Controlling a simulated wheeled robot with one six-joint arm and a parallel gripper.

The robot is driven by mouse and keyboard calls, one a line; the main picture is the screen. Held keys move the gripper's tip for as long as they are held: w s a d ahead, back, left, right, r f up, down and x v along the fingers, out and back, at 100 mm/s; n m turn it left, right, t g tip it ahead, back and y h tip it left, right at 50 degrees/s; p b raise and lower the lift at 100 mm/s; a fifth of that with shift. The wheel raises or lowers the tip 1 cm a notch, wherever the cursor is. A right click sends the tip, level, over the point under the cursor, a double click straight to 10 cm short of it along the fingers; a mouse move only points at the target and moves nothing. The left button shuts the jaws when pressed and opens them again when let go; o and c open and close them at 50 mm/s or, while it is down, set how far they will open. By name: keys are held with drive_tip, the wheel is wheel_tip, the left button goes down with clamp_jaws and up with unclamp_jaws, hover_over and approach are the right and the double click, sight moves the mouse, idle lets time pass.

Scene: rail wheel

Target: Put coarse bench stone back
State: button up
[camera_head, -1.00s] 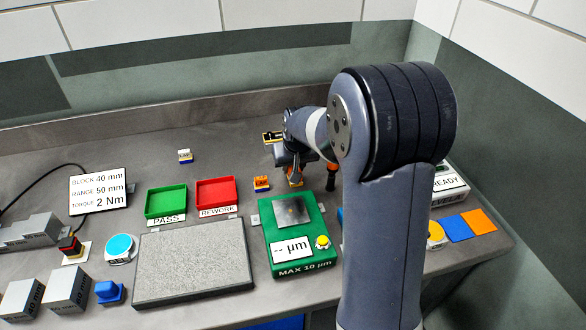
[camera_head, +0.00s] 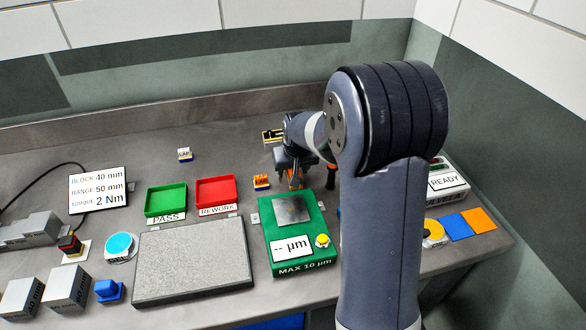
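I cannot clearly tell which object is the coarse bench stone. A small orange piece (camera_head: 296,179) stands beneath my gripper, behind the green gauge. Another small orange-topped block (camera_head: 261,182) sits just to its left. My gripper (camera_head: 296,173) points down at the orange piece, its fingers on either side of it in this view. Whether they touch it is too small to tell. My own arm hides part of the bench to the right of the gripper.
A green gauge (camera_head: 302,258) with a metal plate stands in front of the gripper. A red REWORK tray (camera_head: 216,191) and green PASS tray (camera_head: 166,200) lie left. A grey plate (camera_head: 193,264) fills the front. A READY box (camera_head: 446,184) stands right. The back of the bench is mostly clear.

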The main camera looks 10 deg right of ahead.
drive_tip(key=shift+s+r, duration=0.1)
drive_tip(key=shift+r, duration=0.35)
drive_tip(key=v, duration=1.1)
drive_tip(key=shift+r, duration=0.2)
drive_tip(key=shift+s, duration=0.1)
